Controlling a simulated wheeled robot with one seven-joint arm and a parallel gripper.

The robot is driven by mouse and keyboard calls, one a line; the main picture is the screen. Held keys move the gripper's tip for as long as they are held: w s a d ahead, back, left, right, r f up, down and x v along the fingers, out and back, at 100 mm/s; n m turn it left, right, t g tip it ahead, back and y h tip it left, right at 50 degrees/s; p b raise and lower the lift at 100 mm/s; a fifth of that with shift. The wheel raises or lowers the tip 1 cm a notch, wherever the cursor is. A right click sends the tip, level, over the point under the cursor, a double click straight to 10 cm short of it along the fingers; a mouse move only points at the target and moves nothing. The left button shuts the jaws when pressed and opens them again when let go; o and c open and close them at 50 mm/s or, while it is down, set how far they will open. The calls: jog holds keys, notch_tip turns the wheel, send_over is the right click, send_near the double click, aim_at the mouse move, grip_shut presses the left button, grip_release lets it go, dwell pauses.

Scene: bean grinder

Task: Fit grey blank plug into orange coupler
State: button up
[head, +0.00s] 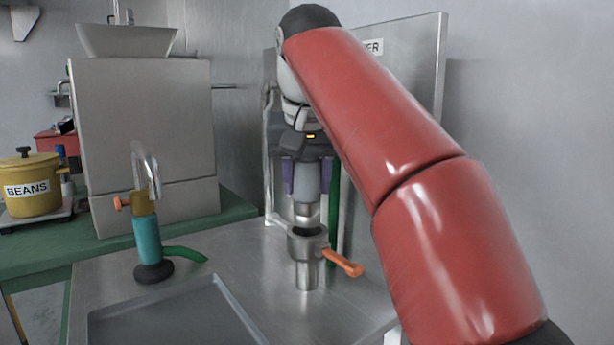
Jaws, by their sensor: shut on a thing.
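The grey blank plug (307,182) is upright between the purple-sided fingers of my gripper (307,174), which is shut on it. Its narrower metal lower end points down. Directly below stands the coupler (307,244), a metal cup with an open top and an orange lever (343,264) out to the right. The plug's tip is over the cup's mouth, seemingly just above the rim. I cannot tell whether it touches or is exactly centred.
A teal fitting (148,240) with a brass collar and green hose stands left. A shallow tray (175,312) lies in front. A steel machine (145,140) and yellow beans pot (30,185) are farther back. A green pipe (334,205) runs behind the plug.

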aim_at(308, 173)
jog(key=shift+f+b, duration=1.85)
jog(key=shift+f, duration=0.4)
jog(key=o, duration=1.4)
jog(key=p+v, duration=0.4)
jog(key=v, duration=0.4)
jog(key=shift+f, duration=0.1)
